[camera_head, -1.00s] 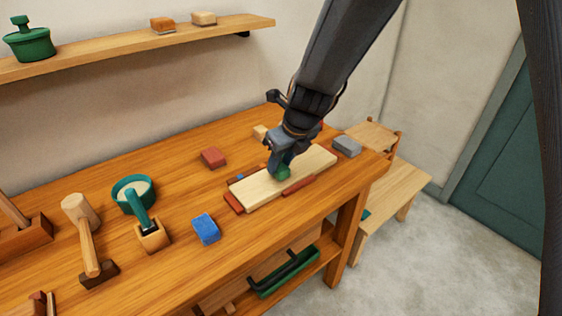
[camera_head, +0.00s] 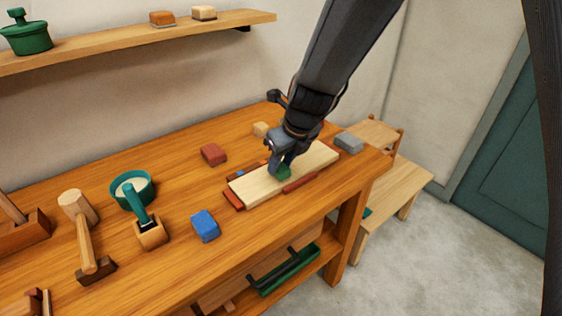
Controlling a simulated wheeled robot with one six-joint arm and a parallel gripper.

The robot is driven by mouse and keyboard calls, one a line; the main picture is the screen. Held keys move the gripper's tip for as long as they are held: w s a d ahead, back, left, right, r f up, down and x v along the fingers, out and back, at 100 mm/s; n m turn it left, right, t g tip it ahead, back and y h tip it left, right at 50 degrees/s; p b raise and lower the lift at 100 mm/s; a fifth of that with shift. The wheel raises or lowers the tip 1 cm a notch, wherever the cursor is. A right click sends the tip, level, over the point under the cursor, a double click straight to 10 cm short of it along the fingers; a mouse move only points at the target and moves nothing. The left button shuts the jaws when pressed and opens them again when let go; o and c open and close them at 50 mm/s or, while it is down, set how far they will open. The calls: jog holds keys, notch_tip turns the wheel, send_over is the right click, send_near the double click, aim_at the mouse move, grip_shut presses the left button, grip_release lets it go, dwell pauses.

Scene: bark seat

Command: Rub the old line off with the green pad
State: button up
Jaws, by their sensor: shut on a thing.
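The green pad (camera_head: 283,172) is held in my gripper (camera_head: 282,165), which is shut on it. The pad is at the middle of a pale wooden board (camera_head: 257,187) that lies on the workbench. It seems to touch the board's top, though the exact contact is too small to tell. No line shows on the bare parts of the board in this view. My gripper and arm hide part of the board around and behind the pad.
Reddish strips (camera_head: 300,183) border the board on the workbench (camera_head: 180,265). A blue block (camera_head: 205,226), a red block (camera_head: 213,154) and a grey block (camera_head: 348,143) lie around it. A mallet (camera_head: 83,235), a teal bowl (camera_head: 132,188) and a teal-handled brush (camera_head: 146,222) stand at the left.

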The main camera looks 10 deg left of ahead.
jog(key=shift+f, duration=0.4)
jog(key=shift+a+r, duration=0.1)
jog(key=shift+w+a+p, duration=0.15)
jog(key=shift+w+p, duration=0.05)
jog(key=shift+p, duration=0.2)
jog(key=shift+w+a+p, duration=0.75)
jog(key=shift+a+p, duration=0.15)
jog(key=shift+p, duration=0.45)
jog(key=shift+d, duration=0.1)
jog(key=shift+s+d+b, duration=0.55)
jog(key=shift+s+d, duration=0.4)
jog(key=shift+d, duration=0.1)
jog(key=shift+w+a+p, duration=0.95)
jog(key=shift+a+p, duration=0.2)
jog(key=shift+p, duration=0.75)
jog(key=shift+s+d+f+b, duration=0.25)
jog(key=shift+s+d+b, duration=0.75)
jog(key=shift+d, duration=0.2)
